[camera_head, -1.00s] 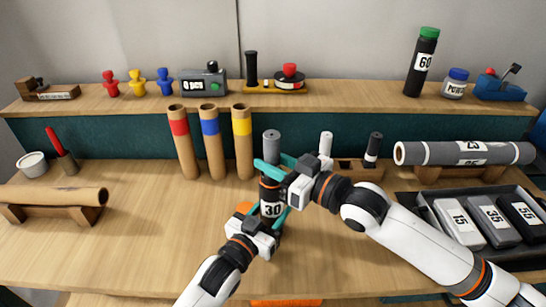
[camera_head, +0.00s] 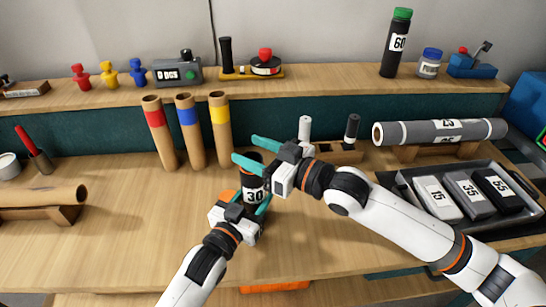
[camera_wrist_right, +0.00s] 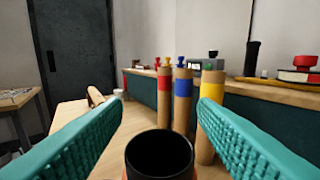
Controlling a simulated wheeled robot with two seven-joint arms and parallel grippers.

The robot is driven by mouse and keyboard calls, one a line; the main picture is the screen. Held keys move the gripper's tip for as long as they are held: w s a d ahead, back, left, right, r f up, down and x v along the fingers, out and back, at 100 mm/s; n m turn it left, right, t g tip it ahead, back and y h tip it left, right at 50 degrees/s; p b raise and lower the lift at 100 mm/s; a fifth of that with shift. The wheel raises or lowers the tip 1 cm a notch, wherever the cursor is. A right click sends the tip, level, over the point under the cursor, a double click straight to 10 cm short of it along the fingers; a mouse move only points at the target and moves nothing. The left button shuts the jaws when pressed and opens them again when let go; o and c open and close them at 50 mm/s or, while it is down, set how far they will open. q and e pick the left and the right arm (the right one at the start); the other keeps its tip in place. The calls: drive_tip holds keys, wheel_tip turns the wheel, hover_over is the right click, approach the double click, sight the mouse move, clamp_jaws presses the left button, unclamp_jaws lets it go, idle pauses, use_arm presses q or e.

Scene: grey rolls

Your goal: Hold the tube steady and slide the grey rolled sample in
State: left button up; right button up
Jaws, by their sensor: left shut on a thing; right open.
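A black tube labelled 30 (camera_head: 254,190) stands upright on the table. My left gripper (camera_head: 254,206) is shut on its lower part. My right gripper (camera_head: 246,150) is open, its teal fingers spread at the tube's top and holding nothing. In the right wrist view the tube's open round mouth (camera_wrist_right: 160,152) lies low between the two fingers, with a dark interior. The grey rolled sample does not show above the tube, and I cannot make it out inside the mouth.
Cardboard tubes with red, blue and yellow bands (camera_head: 188,130) stand behind. A rack (camera_head: 340,155) with two white-and-black items is behind my right gripper. A long grey roll (camera_head: 440,132) and a tray of labelled boxes (camera_head: 408,190) are at right.

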drive_tip(key=v, duration=1.1)
drive_tip(key=shift+s+d, duration=0.15)
use_arm(q)
drive_tip(key=o, duration=1.1)
drive_tip(key=shift+s, duration=0.1)
